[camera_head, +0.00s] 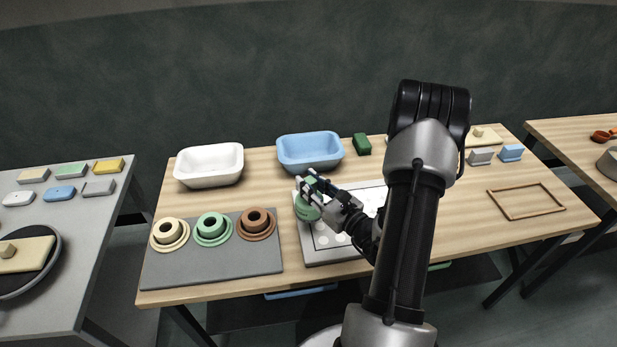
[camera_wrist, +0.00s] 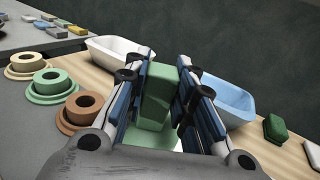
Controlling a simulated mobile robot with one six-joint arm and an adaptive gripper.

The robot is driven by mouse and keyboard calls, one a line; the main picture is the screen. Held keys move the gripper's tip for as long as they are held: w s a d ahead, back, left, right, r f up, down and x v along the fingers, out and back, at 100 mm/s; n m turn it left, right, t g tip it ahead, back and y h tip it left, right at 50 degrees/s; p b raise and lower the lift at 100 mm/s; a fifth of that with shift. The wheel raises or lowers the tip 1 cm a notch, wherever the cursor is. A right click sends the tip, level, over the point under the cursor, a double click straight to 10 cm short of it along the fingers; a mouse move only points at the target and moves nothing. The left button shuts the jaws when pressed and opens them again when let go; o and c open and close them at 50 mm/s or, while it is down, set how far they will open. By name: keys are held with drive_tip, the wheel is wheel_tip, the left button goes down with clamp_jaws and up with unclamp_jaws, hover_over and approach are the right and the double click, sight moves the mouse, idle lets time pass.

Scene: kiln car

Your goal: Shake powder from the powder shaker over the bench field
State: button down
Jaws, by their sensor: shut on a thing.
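My gripper (camera_head: 318,192) is shut on a pale green thing (camera_head: 306,208), which looks like the powder shaker. In the wrist view the block-like upper part of this green thing (camera_wrist: 157,92) stands between my gripper's fingers (camera_wrist: 168,85), and its wider lower part is partly hidden. It is over the left part of a pale board (camera_head: 328,255) with round light spots; I cannot tell whether it touches it. A thin wooden frame (camera_head: 490,203) lies flat on the bench (camera_head: 455,228) at the right, around a bare rectangle, perhaps the bench field. No powder is visible.
A white basin (camera_head: 209,165) and a blue basin (camera_head: 310,151) stand behind my gripper. A grey mat (camera_head: 215,270) at left holds cream, green and brown ringed pieces. A dark green block (camera_head: 362,144) lies at the back.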

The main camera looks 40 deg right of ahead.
drive_tip(key=shift+s+a+r, duration=0.1)
drive_tip(key=shift+s+a, duration=0.25)
drive_tip(key=shift+s, duration=0.3)
drive_tip(key=shift+d, duration=0.1)
drive_tip(key=s+d+b, duration=0.1)
drive_tip(key=s+d, duration=0.7)
drive_tip(key=d, duration=0.5)
drive_tip(key=s+d+b, duration=0.2)
drive_tip(key=s+d, duration=0.6)
drive_tip(key=d, duration=0.5)
drive_tip(key=shift+d, duration=0.15)
drive_tip(key=w+a+p, duration=0.1)
drive_tip(key=w+a, duration=0.4)
drive_tip(key=a, duration=0.3)
drive_tip(key=w+a+p, duration=0.1)
drive_tip(key=w+a, duration=0.4)
drive_tip(key=a, duration=0.4)
drive_tip(key=w+a+p, duration=0.1)
drive_tip(key=w+a, duration=0.4)
drive_tip(key=a, duration=0.3)
drive_tip(key=shift+w+a+p, duration=0.3)
drive_tip(key=shift+a+p, duration=0.05)
drive_tip(key=shift+w+a, duration=0.25)
drive_tip(key=shift+a, duration=0.2)
drive_tip(key=shift+d, duration=0.1)
